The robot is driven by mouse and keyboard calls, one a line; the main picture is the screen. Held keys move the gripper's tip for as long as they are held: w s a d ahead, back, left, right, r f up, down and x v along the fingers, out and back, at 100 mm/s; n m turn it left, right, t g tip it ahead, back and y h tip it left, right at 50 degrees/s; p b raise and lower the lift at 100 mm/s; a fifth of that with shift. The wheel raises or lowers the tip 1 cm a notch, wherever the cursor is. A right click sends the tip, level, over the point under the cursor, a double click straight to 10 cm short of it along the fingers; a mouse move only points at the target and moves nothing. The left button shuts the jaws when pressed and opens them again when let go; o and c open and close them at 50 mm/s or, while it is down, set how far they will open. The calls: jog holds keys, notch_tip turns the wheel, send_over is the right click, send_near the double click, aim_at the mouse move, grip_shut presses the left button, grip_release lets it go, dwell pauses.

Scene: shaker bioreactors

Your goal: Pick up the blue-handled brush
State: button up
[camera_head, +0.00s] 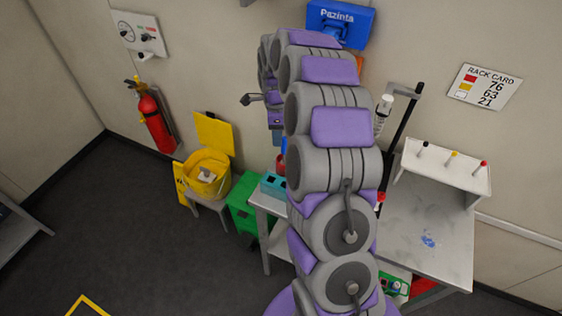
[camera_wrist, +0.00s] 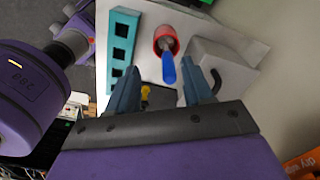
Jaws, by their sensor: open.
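The blue-handled brush (camera_wrist: 168,70) stands in a red cup (camera_wrist: 160,36) in the wrist view, its blue handle pointing toward the camera. My gripper (camera_wrist: 159,66) is open, with one finger on each side of the handle and gaps between. The fingers do not appear to touch the handle, and the brush's head is hidden in the cup. In the head view my arm covers most of this spot; only a sliver of the red cup (camera_head: 280,167) shows at the arm's left edge.
A teal rack with square holes (camera_wrist: 121,45) stands left of the cup, and a grey box (camera_wrist: 222,65) stands close on its right. A small yellow object (camera_wrist: 145,92) lies below. In the head view, a white bench (camera_head: 430,225) spreads right of my arm.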

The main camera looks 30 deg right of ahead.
aim_at(283, 144)
jog(key=d+f, duration=0.3)
jog(key=shift+d+f, duration=0.2)
jog(key=shift+f, duration=0.05)
jog(key=f, duration=0.3)
jog(key=shift+a+b, duration=0.3)
jog(key=shift+a, duration=0.05)
jog(key=shift+a+r, duration=0.15)
jog(key=shift+a, duration=0.55)
jog(key=shift+c, duration=0.4)
jog(key=shift+d, duration=0.85)
jog(key=c, duration=0.4)
jog(key=shift+d, duration=0.25)
jog(key=c, duration=0.3)
jog(key=shift+a, duration=0.2)
grip_shut()
jog(key=shift+a, duration=0.55)
